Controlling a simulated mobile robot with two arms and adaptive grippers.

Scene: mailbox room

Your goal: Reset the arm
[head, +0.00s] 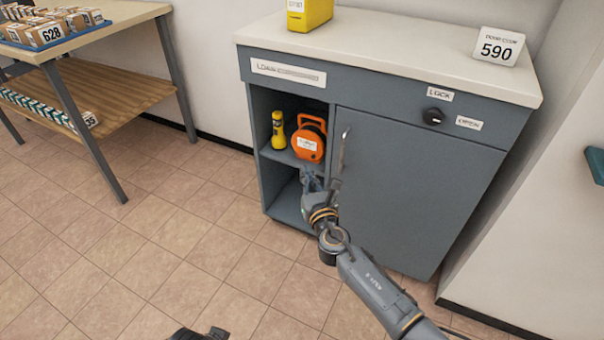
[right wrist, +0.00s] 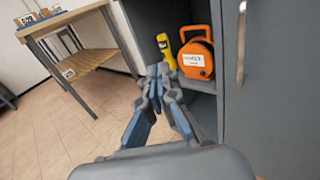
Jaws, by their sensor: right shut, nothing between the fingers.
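My right arm reaches in from the bottom right of the head view. Its gripper (head: 311,180) is in front of the open shelves of the grey cabinet (head: 420,190), near the left edge of the closed door. In the right wrist view the gripper (right wrist: 158,72) is shut and empty, its fingertips together. An orange case or reel (head: 309,140) and a yellow flashlight-like item (head: 278,130) stand on the upper shelf, beyond the gripper.
The cabinet door has a vertical handle (head: 341,152), close to my right gripper. A yellow box (head: 309,12) and a 590 sign (head: 498,47) stand on the cabinet top. A table (head: 110,22) with boxes is at the left. The tiled floor between is clear.

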